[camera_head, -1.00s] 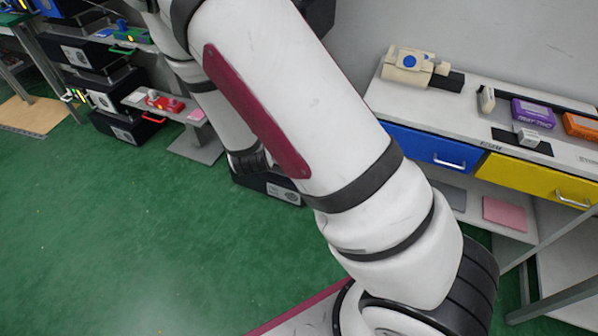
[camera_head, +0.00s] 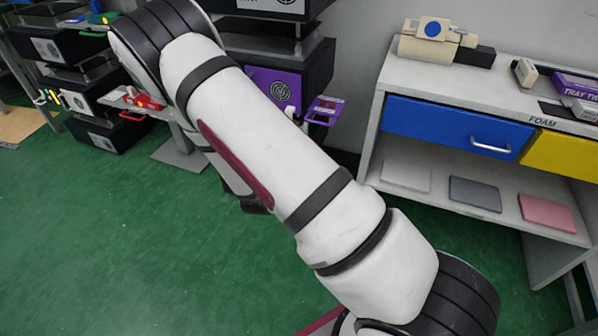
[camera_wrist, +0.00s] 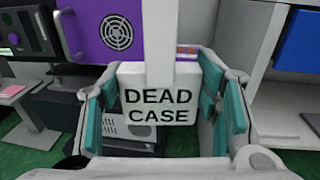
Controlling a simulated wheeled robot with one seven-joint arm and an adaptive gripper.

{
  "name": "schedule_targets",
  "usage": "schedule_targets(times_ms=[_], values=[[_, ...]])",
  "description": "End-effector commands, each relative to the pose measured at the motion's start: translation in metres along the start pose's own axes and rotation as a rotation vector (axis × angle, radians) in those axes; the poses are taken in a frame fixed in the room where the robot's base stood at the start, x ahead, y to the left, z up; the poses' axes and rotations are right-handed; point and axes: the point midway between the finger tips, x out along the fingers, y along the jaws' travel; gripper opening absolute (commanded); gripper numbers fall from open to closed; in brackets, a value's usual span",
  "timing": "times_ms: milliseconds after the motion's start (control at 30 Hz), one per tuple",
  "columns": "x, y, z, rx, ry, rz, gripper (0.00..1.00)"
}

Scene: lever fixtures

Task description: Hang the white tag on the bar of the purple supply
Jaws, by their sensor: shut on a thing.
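The white tag (camera_wrist: 158,108), lettered "DEAD CASE" with a white stem rising from it, is between the teal-padded fingers of my gripper (camera_wrist: 160,92) in the wrist view. My gripper is shut on it. The purple supply (camera_wrist: 112,30) stands behind the tag at the upper left, with a round vent grille. Its purple front (camera_head: 272,92) also shows in the head view, partly behind my arm. A purple bracket-like part (camera_head: 324,110) sticks out at its right; I cannot tell whether it is the bar.
A white workbench (camera_head: 385,95) with a blue drawer (camera_head: 455,130) and a yellow drawer (camera_head: 565,155) stands at the right. Dark units with a red-handled fixture (camera_head: 145,100) stand at the left. The green floor (camera_head: 110,240) is clear at the lower left.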

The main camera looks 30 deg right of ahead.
Motion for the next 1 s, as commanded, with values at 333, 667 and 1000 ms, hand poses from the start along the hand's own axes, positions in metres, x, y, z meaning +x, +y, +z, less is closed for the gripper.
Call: schedule_targets(times_ms=[333,667,1000], values=[[0.013,-0.026,-0.095,-0.001,-0.007,-0.107,0.3],[0.019,-0.033,-0.108,0.0,-0.01,-0.131,0.3],[0.041,-0.036,-0.107,0.0,-0.01,-0.131,0.3]])
